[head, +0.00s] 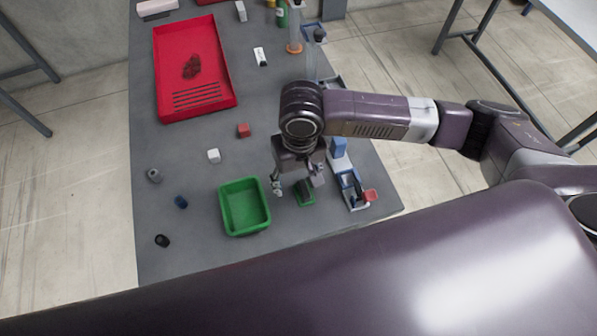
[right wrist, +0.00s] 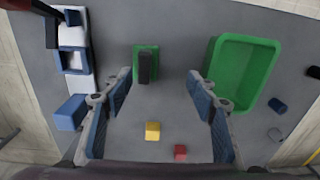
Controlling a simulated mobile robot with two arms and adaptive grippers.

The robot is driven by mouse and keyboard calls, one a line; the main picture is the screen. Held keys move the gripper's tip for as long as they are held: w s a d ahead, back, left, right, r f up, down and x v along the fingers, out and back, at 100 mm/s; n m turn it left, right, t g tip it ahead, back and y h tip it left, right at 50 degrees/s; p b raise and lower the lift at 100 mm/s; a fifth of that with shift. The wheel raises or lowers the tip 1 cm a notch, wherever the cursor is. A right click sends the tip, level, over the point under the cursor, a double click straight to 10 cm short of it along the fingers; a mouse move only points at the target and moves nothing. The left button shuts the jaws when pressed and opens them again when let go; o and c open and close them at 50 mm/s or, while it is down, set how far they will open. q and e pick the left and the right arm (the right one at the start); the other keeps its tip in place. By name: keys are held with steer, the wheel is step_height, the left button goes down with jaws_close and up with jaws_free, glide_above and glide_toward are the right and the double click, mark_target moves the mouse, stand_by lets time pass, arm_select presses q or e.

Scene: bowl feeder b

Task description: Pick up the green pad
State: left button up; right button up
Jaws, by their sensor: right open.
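The green pad (head: 306,200) lies flat on the grey table, to the right of the green tray (head: 238,228) in the head view. It also shows in the right wrist view (right wrist: 139,66), with a dark block (right wrist: 148,67) lying on it or across it. My right gripper (head: 298,186) points down above the table, close to the pad. Its fingers are spread and empty. In the right wrist view the pad lies just beyond the fingertips (right wrist: 160,84), left of the middle of the gap. My left gripper is not in view.
A blue and white fixture (head: 352,190) stands close to the right of the pad. A red tray (head: 218,104) lies farther back. Small loose parts lie at the left, with a white cube (head: 213,156) and a red cube (head: 243,130). A yellow block (right wrist: 152,131) lies near the gripper.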

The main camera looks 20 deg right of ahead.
mark_target(305, 188)
steer(key=shift+w+d+r, duration=0.1)
steer(key=shift+w+d, duration=0.3)
steer(key=shift+d, duration=0.2)
steer(key=shift+w+d+f+m, duration=0.1)
steer(key=shift+d+f+m, duration=0.1)
steer(key=shift+m, duration=0.1)
steer(key=shift+f, duration=0.8)
steer(key=shift+s+d+f+p, duration=0.1)
steer(key=shift+s+f+p, duration=0.15)
steer(key=shift+f+p, duration=0.15)
steer(key=f, duration=0.3)
steer(key=f+p, duration=0.1)
steer(key=shift+d+f, duration=0.25)
steer(key=shift+d, duration=0.05)
steer(key=shift+f, duration=0.15)
steer(key=c, duration=1.3)
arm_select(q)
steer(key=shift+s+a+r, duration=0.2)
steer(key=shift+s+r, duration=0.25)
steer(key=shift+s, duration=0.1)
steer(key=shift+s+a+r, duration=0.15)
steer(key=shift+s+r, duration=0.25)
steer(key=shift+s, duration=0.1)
arm_select(e)
steer(key=shift+o, duration=0.2)
